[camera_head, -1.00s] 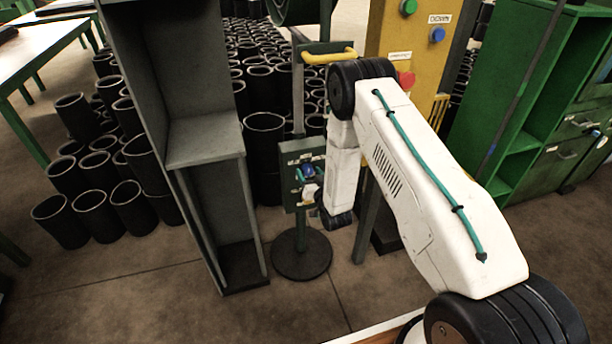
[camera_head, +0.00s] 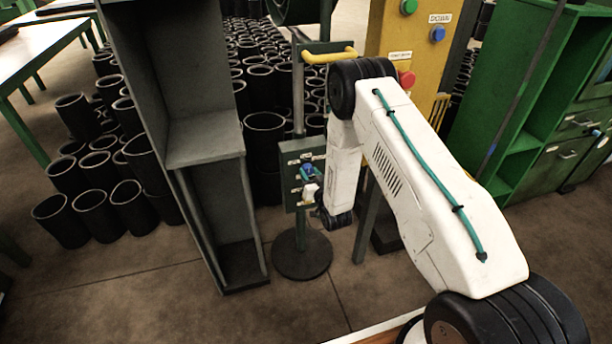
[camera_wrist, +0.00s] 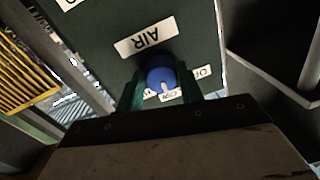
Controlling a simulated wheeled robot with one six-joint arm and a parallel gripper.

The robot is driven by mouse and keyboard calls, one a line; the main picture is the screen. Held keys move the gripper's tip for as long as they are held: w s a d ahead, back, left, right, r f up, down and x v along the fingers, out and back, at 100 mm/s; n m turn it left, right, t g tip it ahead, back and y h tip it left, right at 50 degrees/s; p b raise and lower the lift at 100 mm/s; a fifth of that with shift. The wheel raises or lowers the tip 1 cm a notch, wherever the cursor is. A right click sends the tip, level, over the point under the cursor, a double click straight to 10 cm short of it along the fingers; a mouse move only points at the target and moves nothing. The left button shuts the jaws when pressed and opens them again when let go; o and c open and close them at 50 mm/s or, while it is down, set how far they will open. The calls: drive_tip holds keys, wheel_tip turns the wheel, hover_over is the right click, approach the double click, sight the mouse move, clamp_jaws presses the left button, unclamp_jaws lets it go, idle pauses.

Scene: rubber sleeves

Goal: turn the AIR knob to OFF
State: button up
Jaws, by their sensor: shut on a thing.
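The blue AIR knob (camera_wrist: 162,79) sits on a dark green panel (camera_wrist: 190,35) in the wrist view. A white AIR label (camera_wrist: 146,37) is beside it, upside down in this view. The knob's white pointer mark faces the lower edge of the picture, toward a small label (camera_wrist: 170,95) that I cannot read surely. Another label, partly cut off and seemingly OFF (camera_wrist: 203,72), is to the right. My gripper (camera_wrist: 160,88) is shut on the knob, one green finger on each side. In the head view my gripper (camera_head: 307,172) is at the front of the panel box (camera_head: 291,155) on its stand.
A tall grey shelf (camera_head: 205,140) stands close left of the panel. A yellow column (camera_head: 405,30) with buttons and a yellow handle (camera_head: 328,56) are behind my arm. Many black sleeves (camera_head: 128,205) stand on the floor. A green cabinet (camera_head: 540,90) is at right.

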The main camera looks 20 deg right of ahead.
drive_tip(key=shift+w+a+r+n, duration=0.1)
drive_tip(key=shift+r+n, duration=0.05)
drive_tip(key=shift+n, duration=0.25)
drive_tip(key=n, duration=0.3)
drive_tip(key=shift+r, duration=0.1)
drive_tip(key=n, duration=0.5)
drive_tip(key=shift+g+h, duration=0.3)
idle(0.5)
drive_tip(key=o, duration=1)
